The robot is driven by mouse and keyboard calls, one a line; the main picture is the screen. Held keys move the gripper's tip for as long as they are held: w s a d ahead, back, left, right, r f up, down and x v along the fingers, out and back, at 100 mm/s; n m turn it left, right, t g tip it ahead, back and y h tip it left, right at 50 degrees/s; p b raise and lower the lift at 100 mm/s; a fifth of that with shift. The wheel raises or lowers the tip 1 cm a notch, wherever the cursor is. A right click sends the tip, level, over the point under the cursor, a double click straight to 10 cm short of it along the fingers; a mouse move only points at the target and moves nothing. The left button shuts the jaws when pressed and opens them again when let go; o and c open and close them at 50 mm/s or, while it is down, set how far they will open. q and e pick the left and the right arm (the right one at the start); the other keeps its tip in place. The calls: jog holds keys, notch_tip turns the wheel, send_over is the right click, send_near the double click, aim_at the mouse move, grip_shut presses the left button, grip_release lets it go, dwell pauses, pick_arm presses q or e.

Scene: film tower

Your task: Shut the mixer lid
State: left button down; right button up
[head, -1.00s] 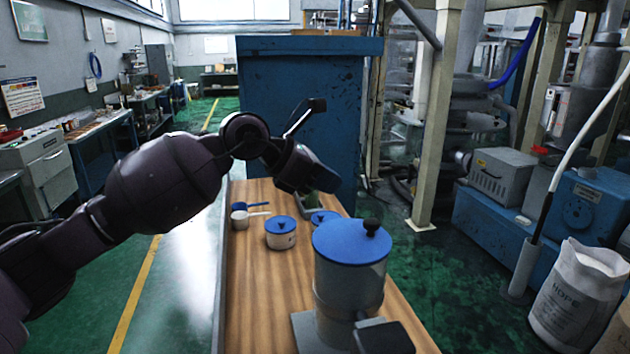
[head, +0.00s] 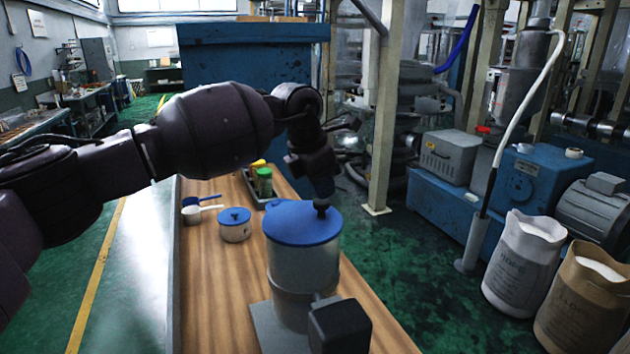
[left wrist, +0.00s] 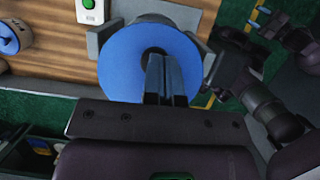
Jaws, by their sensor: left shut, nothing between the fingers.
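The mixer (head: 303,267) is a grey cylinder on a grey base on the wooden table in the head view.
A small blue-lidded pot (head: 235,229), a white scoop (head: 195,213) and a blue scoop (head: 200,200) stand left of the mixer. A tray with a green-capped jar (head: 264,183) is behind. Sacks (head: 522,265) stand on the floor at right. The table's left front is clear.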

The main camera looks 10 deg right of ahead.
pick_arm(q)
jog(key=shift+f, duration=0.45)
jog(key=shift+d+f, duration=0.2)
jog(key=shift+f, duration=0.1)
pick_arm(e)
jog(key=shift+w+r, duration=0.15)
jog(key=shift+w, duration=0.3)
